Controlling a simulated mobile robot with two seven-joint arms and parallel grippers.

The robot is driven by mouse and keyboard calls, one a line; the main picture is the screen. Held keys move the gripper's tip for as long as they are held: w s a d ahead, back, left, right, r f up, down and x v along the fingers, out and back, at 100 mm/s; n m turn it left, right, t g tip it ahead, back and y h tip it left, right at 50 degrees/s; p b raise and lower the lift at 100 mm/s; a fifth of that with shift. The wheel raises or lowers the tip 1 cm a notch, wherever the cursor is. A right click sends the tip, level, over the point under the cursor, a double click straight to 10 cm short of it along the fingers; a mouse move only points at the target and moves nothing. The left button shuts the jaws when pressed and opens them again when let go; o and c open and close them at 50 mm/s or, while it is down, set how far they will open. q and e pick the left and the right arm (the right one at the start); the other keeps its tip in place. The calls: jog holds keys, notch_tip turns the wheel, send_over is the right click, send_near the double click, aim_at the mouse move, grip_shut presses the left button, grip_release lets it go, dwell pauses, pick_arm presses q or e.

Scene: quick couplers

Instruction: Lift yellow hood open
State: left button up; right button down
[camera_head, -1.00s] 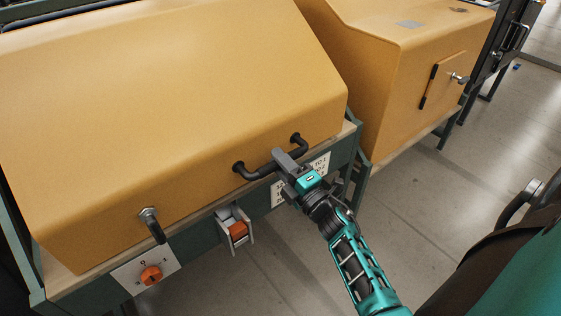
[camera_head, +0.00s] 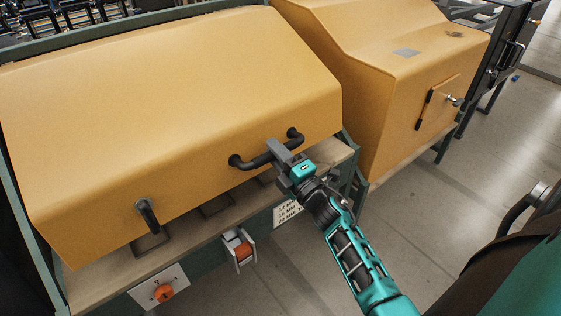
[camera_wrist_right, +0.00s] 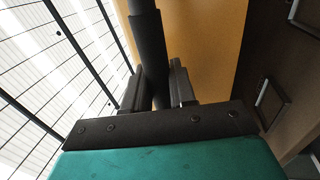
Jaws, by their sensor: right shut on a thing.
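The yellow hood (camera_head: 170,100) fills the left of the head view. Its front edge is raised off the wooden bench top (camera_head: 110,282), leaving a gap under it. A black bar handle (camera_head: 248,162) sits on the right part of its front, and a dark latch lever (camera_head: 147,215) on the left part. My right gripper (camera_head: 284,156) is shut on the bar handle. In the right wrist view the dark handle bar (camera_wrist_right: 150,55) runs between the fingers, with the hood (camera_wrist_right: 205,45) beside it. My left gripper is not in view.
A second yellow housing (camera_head: 400,90) stands close on the right. An orange rotary knob (camera_head: 163,293) and a red-orange part in a bracket (camera_head: 242,250) are on the bench front. Dark frames (camera_head: 216,205) lie under the hood.

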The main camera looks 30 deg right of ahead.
jog(key=r, duration=0.2)
jog(key=w+r+p, duration=0.1)
jog(key=r, duration=0.1)
jog(key=shift+w+r, duration=0.1)
jog(key=shift+r, duration=0.05)
jog(key=w+r+p, duration=0.1)
jog(key=r+p, duration=0.1)
jog(key=r, duration=0.1)
jog(key=w+r+p, duration=0.2)
jog(key=r, duration=0.1)
jog(key=w+r+p, duration=0.2)
jog(key=r, duration=0.1)
jog(key=shift+a, duration=0.15)
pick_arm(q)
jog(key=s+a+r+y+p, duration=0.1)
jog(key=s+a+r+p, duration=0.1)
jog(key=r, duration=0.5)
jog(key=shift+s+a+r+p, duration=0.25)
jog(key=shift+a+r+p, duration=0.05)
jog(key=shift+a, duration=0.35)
pick_arm(e)
jog(key=w+a+r, duration=0.1)
jog(key=w+r, duration=1.3)
jog(key=shift+w, duration=0.4)
jog(key=shift+a, duration=0.1)
jog(key=c, duration=1.1)
grip_release()
jog(key=shift+s+f, duration=0.1)
